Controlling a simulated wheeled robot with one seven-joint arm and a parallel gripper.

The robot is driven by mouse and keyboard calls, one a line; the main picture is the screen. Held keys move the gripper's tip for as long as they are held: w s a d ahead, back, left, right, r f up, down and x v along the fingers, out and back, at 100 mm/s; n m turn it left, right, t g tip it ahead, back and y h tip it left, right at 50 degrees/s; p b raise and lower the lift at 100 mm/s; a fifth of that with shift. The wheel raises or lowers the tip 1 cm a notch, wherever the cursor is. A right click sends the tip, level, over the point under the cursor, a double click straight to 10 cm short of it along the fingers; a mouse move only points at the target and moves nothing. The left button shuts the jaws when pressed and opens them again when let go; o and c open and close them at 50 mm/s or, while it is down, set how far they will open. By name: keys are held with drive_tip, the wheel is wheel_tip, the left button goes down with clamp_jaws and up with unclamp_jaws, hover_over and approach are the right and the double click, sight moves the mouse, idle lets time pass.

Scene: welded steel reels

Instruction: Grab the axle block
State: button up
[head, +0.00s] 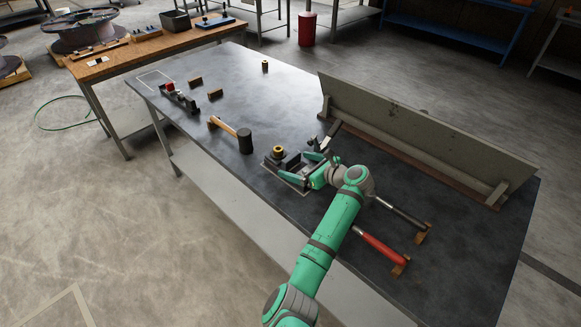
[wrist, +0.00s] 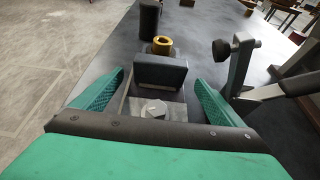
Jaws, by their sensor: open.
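A dark grey block, which looks like the axle block (wrist: 160,70), stands in the wrist view on a pale metal plate with a hex bolt (wrist: 155,109). A brass ring (wrist: 162,45) shows just behind it, and shows also in the head view (head: 278,150). My gripper (wrist: 160,80) is open, with one green finger on each side of the block and visible gaps to it. In the head view my gripper (head: 303,166) is low over the fixture near the table's front edge. The finger pads and the block's lower part are partly hidden there.
A metal clamp lever (wrist: 240,65) stands close to my right finger. A mallet (head: 245,140) lies left of the fixture. A long grey angled panel (head: 430,130) stands behind. Red-handled (head: 380,246) and dark-handled tools (head: 402,213) lie to the right.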

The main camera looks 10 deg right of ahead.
sight(294, 163)
drive_tip(key=shift+x, duration=1.9)
drive_tip(key=shift+s+f, duration=0.1)
drive_tip(key=shift+f, duration=0.05)
drive_tip(key=c, duration=2.2)
drive_tip(key=shift+o, duration=0.2)
drive_tip(key=shift+r, duration=0.35)
